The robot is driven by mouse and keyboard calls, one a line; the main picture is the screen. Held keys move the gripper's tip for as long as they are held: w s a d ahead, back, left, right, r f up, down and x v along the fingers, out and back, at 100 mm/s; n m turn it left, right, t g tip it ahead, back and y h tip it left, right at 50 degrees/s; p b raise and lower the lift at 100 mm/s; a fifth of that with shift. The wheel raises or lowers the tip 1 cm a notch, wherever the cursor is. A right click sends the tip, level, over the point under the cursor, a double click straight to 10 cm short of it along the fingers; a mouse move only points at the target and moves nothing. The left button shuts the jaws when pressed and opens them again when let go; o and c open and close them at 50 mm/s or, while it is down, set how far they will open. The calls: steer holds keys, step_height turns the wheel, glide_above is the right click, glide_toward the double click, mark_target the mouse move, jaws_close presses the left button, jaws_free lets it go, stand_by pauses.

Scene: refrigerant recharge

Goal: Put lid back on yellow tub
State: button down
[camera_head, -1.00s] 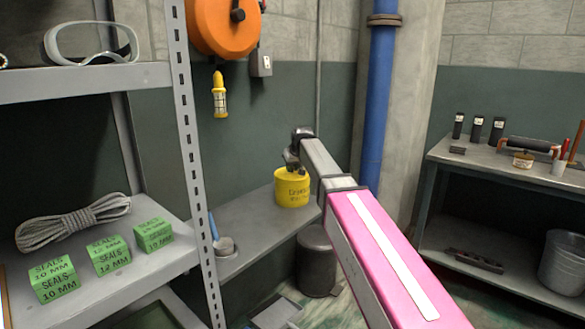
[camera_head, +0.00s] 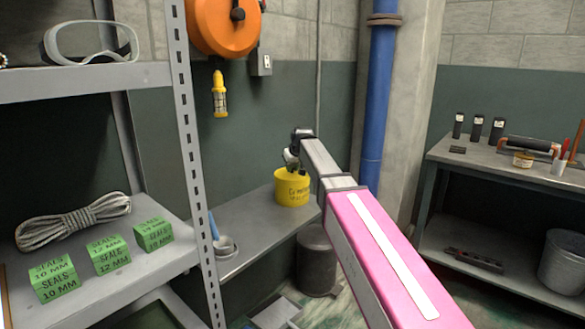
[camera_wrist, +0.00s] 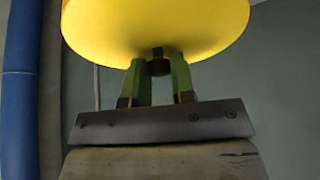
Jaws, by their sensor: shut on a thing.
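The yellow tub (camera_head: 293,190) stands on the low grey shelf by the back wall, with dark writing on its side. My gripper (camera_head: 291,161) is at the top of the tub in the head view. In the wrist view a round yellow lid (camera_wrist: 155,25) fills the upper part. The green fingers of my gripper (camera_wrist: 159,68) are shut on the dark knob (camera_wrist: 158,66) of this lid. The far side of the lid and the tub's mouth are hidden. I cannot tell whether the lid touches the tub's rim.
A rack with green seal boxes (camera_head: 109,254) and rope (camera_head: 72,220) stands at left. A blue pipe (camera_head: 377,100) rises behind my arm. A bench (camera_head: 510,180) stands at right.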

stand_by(0.4)
steer(key=shift+c, duration=2)
jaws_free()
steer(key=shift+r, duration=3.5)
steer(key=shift+c, duration=0.3)
jaws_close()
